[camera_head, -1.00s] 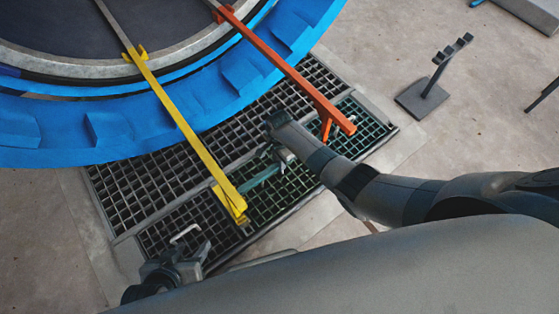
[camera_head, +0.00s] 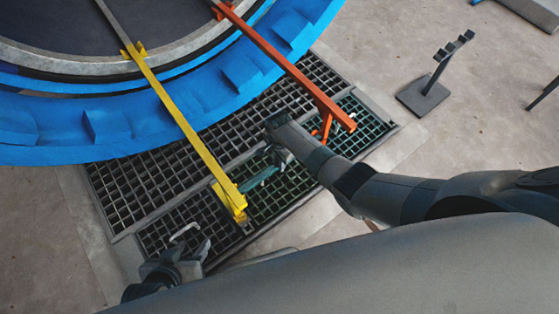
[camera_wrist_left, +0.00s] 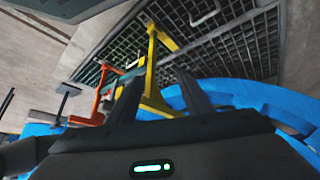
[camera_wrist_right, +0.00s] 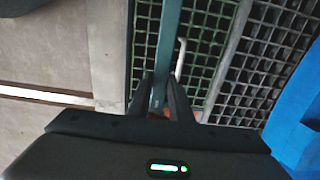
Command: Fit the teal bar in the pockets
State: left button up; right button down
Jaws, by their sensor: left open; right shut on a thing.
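The teal bar (camera_head: 261,178) is in my right gripper (camera_head: 277,160), over the grating between the yellow rail (camera_head: 185,128) and the orange rail (camera_head: 290,70). In the right wrist view the teal bar (camera_wrist_right: 168,40) runs lengthwise between the closed fingers (camera_wrist_right: 158,98). In the head view its near end lies close to the yellow rail's outer end; I cannot tell whether they touch. The pockets are not clear to see. My left gripper (camera_head: 194,248) is open and empty, low at the left. The left wrist view shows the yellow rail (camera_wrist_left: 151,70) beyond its fingers (camera_wrist_left: 158,95).
The large blue ring (camera_head: 150,135) fills the upper left. Dark floor grating (camera_head: 150,185) lies under the rails, with a pale bent handle (camera_head: 184,230) near my left gripper. A dark stand (camera_head: 425,95) is at the right on open concrete floor.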

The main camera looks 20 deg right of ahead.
jog(key=c, duration=1.5)
grip_release()
jog(key=shift+c, duration=0.2)
pick_arm(q)
jog(key=shift+a+f, duration=0.1)
jog(key=shift+f, duration=0.05)
jog(key=s+a+f+g+y+p, duration=0.2)
jog(key=s+a+f+g+p, duration=0.1)
jog(key=a+p, duration=0.2)
jog(key=shift+s+a+f+g+p, duration=0.2)
jog(key=shift+a+g+p, duration=0.1)
jog(key=shift+a, duration=0.1)
pick_arm(e)
notch_tip(320, 180, up, 17)
jog(key=shift+r, duration=0.2)
